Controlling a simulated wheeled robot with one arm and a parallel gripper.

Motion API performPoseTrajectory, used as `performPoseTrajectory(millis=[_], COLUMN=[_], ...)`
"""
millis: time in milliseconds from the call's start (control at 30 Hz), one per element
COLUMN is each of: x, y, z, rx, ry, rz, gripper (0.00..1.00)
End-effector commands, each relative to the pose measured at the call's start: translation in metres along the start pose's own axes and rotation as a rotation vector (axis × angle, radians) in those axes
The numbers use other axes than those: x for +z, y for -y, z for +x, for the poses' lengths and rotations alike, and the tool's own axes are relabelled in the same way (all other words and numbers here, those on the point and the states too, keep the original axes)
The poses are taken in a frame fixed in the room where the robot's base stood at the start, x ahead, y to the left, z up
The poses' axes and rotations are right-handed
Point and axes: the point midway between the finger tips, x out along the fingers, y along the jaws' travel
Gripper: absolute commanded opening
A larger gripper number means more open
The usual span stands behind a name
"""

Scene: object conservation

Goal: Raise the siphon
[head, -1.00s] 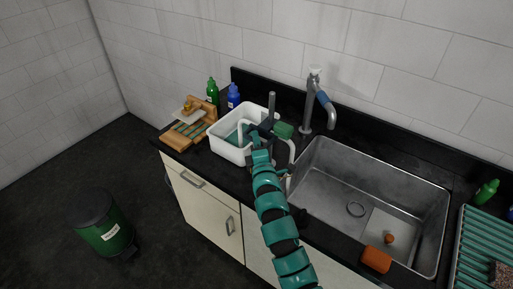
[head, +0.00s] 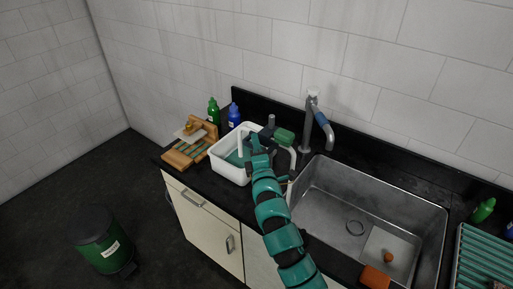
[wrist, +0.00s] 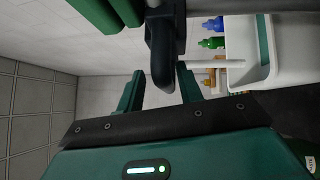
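The siphon (head: 240,145) is a pale bent tube with one leg down in the white tub (head: 229,172) and the other (head: 293,158) outside the tub on the sink side. A green block (head: 285,136) and dark fittings sit at its middle, beside an upright grey post (head: 271,120). My gripper (head: 261,148) is at these dark fittings, above the tub's right side. In the wrist view my gripper's fingers (wrist: 160,85) stand on both sides of a dark handle (wrist: 162,62), which moves with them. The tube's lower end is hidden inside the tub.
A steel sink (head: 340,200) lies right of my arm, with a faucet (head: 307,125) behind it. An orange sponge (head: 374,278) is on its front edge. A wooden rack (head: 185,154) and green (head: 213,112) and blue bottles (head: 234,116) stand left of and behind the tub.

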Motion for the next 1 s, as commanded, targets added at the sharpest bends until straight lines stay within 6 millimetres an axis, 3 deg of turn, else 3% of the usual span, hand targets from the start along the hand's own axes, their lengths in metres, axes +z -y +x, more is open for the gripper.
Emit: performPoseTrajectory(millis=[233, 367, 1000], x=[0.0, -0.001, 0.0], y=[0.003, 0.004, 0.005], z=[-0.004, -0.016, -0.112], rx=[-0.003, -0.001, -0.002], ry=[0.0, -0.001, -0.001], rz=[0.0, 0.0, -0.001], gripper=[0.36, 0.36, 0.36])
